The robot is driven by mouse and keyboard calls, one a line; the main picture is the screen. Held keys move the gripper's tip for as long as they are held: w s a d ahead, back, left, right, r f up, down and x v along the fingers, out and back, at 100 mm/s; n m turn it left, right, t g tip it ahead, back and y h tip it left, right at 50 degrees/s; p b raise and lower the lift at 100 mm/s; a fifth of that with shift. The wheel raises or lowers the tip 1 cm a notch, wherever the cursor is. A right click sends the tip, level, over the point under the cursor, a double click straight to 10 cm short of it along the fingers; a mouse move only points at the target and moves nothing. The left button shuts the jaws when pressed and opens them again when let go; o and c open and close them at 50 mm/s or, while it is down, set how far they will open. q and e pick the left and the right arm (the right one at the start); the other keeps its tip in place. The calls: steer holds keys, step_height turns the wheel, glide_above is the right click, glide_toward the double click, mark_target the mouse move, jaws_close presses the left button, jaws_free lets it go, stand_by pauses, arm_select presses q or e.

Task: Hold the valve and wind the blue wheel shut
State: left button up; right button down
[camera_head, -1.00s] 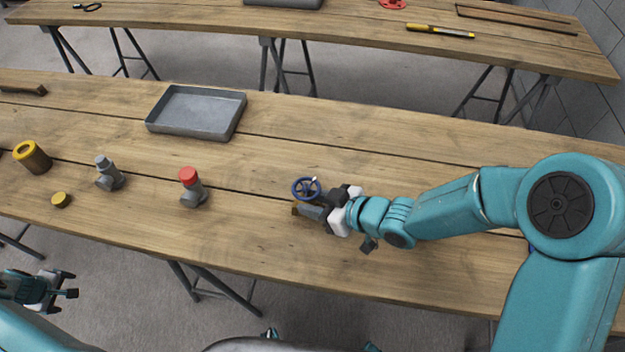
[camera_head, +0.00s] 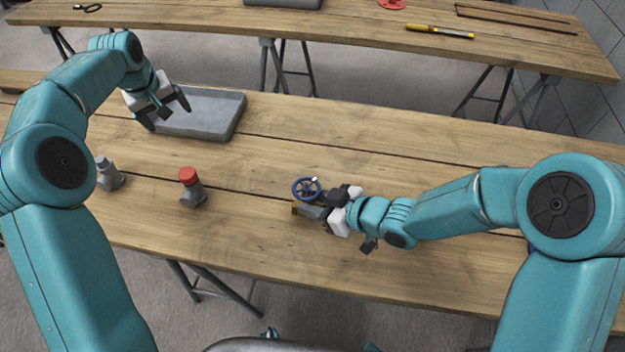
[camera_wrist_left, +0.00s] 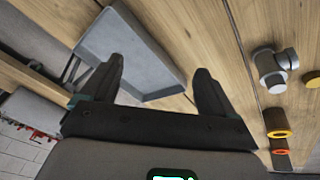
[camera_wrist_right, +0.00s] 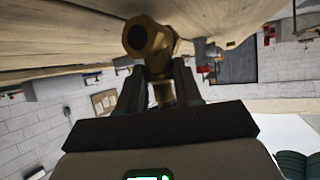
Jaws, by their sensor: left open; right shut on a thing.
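My right gripper (camera_head: 318,211) is shut on the valve body, below and beside the wheel. My left gripper (camera_head: 168,110) is open and empty, raised over the left end of the grey tray, well left of the valve. In the left wrist view its two fingers (camera_wrist_left: 162,88) are spread with nothing between them.
The grey tray (camera_head: 215,115) looks empty. A red-capped fitting (camera_head: 191,187) and a grey fitting (camera_head: 109,173) stand left of the valve. The table between tray and valve is clear. A second table (camera_head: 330,32) stands behind.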

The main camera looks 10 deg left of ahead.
arm_select(q)
steer(key=s+d+r+g+h, duration=0.1)
steer(key=d+r, duration=0.1)
steer(key=d, duration=0.6)
steer(key=d+r, duration=0.2)
steer(key=d, duration=0.7)
steer(key=n+g, duration=0.1)
steer(key=g, duration=0.2)
glide_toward(313, 188)
step_height(313, 188, down, 8)
steer(key=shift+s+f, duration=0.1)
steer(key=shift+s, duration=0.05)
steer(key=shift+d+t, duration=0.1)
steer(key=shift+t, duration=0.2)
steer(key=c, duration=1.1)
steer(key=shift+o, duration=0.2)
